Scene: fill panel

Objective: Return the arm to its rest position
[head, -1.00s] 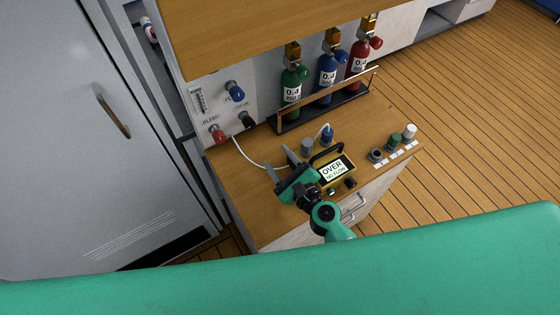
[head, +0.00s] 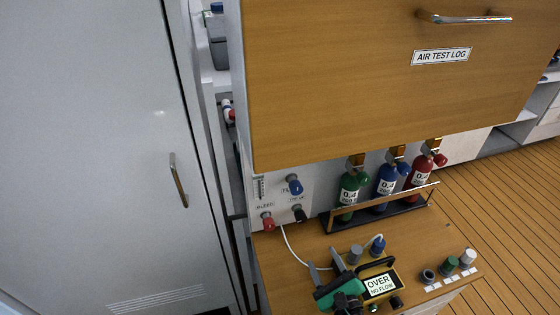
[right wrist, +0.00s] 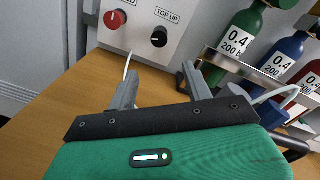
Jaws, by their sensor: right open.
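My right gripper (head: 325,268) is low in the head view, above the wooden counter (head: 290,262), left of the yellow meter. Its two grey fingers are apart with nothing between them; the right wrist view also shows the open fingers (right wrist: 155,88) in front of the panel. The white panel (head: 280,200) carries a blue knob (head: 294,186), a red knob (head: 267,222) and a black knob (head: 299,213). My left gripper is not in view.
The meter (head: 381,284) reads "OVER NO FLOW". Green (head: 348,191), blue (head: 386,181) and red (head: 420,173) bottles stand behind a rail. A wooden cabinet (head: 380,85) overhangs the counter. Small caps (head: 450,264) stand at the right. A white hose (head: 290,247) runs from the panel.

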